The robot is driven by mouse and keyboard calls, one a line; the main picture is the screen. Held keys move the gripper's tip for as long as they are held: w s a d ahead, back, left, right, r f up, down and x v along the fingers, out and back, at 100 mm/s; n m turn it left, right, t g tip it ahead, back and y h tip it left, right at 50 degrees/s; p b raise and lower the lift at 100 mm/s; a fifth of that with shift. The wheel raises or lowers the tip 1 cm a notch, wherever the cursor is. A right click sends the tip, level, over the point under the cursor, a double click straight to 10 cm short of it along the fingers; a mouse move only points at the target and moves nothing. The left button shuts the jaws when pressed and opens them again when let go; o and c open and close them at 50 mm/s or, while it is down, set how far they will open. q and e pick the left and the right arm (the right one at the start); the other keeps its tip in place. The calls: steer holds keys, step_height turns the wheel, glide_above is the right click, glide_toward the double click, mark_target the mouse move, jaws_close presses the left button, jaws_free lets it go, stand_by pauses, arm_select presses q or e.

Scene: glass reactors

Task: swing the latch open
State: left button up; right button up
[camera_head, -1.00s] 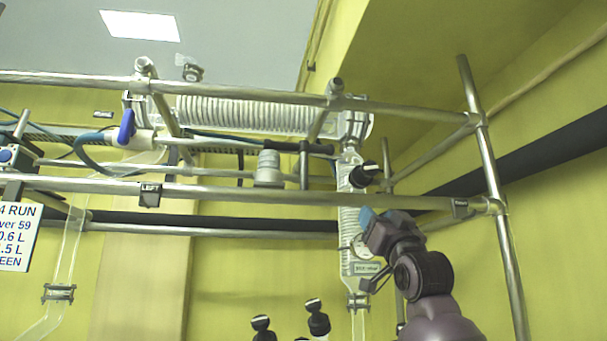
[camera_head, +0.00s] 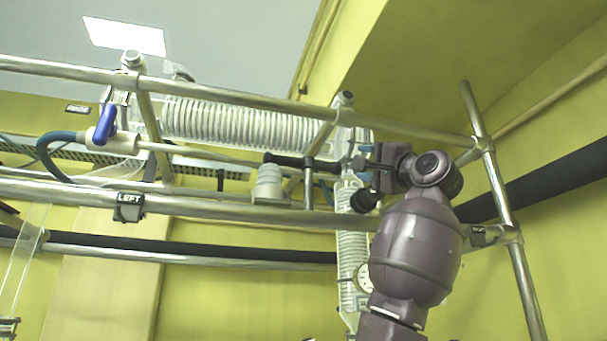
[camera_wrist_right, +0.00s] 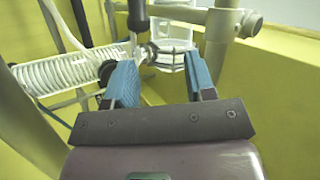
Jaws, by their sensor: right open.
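My right gripper (camera_head: 362,168) is raised beside the top of the glass column, behind the front rails. In the right wrist view its two blue fingers (camera_wrist_right: 162,80) are apart, with nothing held between them. Beyond the fingers, a dark handle on a thin metal rod (camera_wrist_right: 138,16) hangs down to a metal joint fitting (camera_wrist_right: 146,52) beside a clear glass flange (camera_wrist_right: 174,52). I cannot tell for sure which of these parts is the latch. My forearm and gripper hide part of this joint in the head view. My left gripper is not in view.
Metal rails (camera_head: 230,208) cross in front, and an upright post (camera_head: 500,205) stands at the right. A coiled glass condenser (camera_head: 240,122) lies across the top; its coil also shows in the wrist view (camera_wrist_right: 60,72). A blue valve handle (camera_head: 105,125) is at the left.

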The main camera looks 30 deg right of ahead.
mark_target(330, 167)
steer(key=shift+m+g+y, duration=0.6)
steer(key=shift+g+y, duration=0.3)
steer(key=p+x, duration=0.1)
steer(key=x, duration=0.2)
steer(key=f+p+x, duration=0.1)
steer(key=x, duration=0.2)
steer(key=a+p+x, duration=0.1)
steer(key=p+x, duration=0.1)
steer(key=x, duration=0.2)
steer(key=shift+w+a+f, duration=0.15)
steer(key=shift+w+f, duration=0.2)
steer(key=shift+f, duration=0.05)
steer(key=shift+w+a+r, duration=0.1)
steer(key=shift+w+r, duration=0.05)
steer(key=shift+w, duration=0.15)
steer(key=shift+w+r, duration=0.1)
steer(key=shift+w, duration=0.15)
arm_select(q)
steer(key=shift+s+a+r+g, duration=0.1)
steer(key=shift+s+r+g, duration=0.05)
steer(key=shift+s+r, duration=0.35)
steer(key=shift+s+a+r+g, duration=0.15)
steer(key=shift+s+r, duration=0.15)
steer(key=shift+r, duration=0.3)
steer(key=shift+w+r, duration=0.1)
arm_select(e)
jaws_close()
